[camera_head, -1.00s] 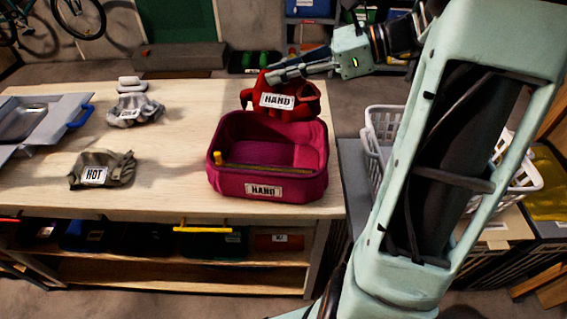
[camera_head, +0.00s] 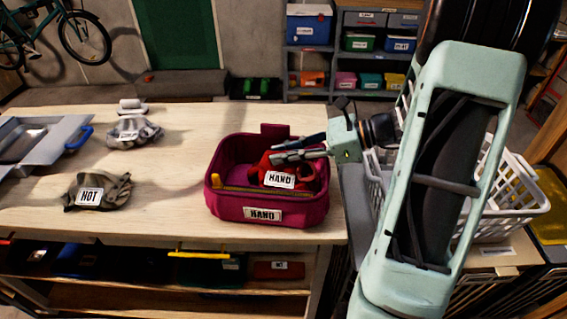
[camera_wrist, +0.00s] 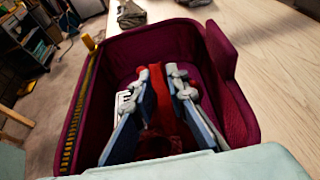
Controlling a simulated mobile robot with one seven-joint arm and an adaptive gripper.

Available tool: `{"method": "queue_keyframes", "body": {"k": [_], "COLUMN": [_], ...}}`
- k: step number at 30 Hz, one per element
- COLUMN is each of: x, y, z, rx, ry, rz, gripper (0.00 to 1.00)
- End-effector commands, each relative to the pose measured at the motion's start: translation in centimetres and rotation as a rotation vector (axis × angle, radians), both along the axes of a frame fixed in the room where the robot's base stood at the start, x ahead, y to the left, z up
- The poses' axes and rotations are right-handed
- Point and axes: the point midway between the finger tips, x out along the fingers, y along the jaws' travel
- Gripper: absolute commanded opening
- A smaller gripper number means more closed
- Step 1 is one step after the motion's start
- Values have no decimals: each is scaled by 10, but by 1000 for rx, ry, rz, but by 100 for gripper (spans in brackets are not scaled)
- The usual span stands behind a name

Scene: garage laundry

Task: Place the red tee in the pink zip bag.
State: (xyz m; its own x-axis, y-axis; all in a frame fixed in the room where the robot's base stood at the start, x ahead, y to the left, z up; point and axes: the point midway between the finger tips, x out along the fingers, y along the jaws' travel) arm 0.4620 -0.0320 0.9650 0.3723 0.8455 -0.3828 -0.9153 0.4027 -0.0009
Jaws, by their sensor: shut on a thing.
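The pink zip bag (camera_head: 226,205) stands open on the table, with a "HAND" label on its front. It also shows in the wrist view (camera_wrist: 222,88), its walls around my gripper. The red tee (camera_head: 308,181), crumpled and with a white "HAND" tag, is inside the bag's opening; it also shows between my fingers in the wrist view (camera_wrist: 157,82). My gripper (camera_head: 274,158) reaches in from the right and is shut on the red tee. The wrist view shows its fingertips (camera_wrist: 153,80) on both sides of the red cloth. Whether the tee touches the bag floor is hard to tell.
A camouflage garment tagged "HOT" (camera_head: 97,192) and a grey garment (camera_head: 133,132) lie on the left of the table (camera_head: 165,215). A metal sink (camera_head: 35,140) is at the far left. A white laundry basket (camera_head: 520,193) stands at right, behind my arm.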

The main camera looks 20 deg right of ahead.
Motion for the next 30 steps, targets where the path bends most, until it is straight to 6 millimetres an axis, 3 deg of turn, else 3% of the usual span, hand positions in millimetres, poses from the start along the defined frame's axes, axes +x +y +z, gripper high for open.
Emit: {"method": "queue_keyframes", "body": {"k": [5, 16, 17, 21, 30], "x": [0, 0, 0, 0, 0], "y": [0, 0, 0, 0, 0], "z": [-28, -32, -32, -31, -30], "rx": [2, 1, 0, 0, 0], "ry": [3, 0, 0, 0, 0], "rz": [-2, 0, 0, 0, 0], "gripper": [0, 0, 15, 30, 31]}}
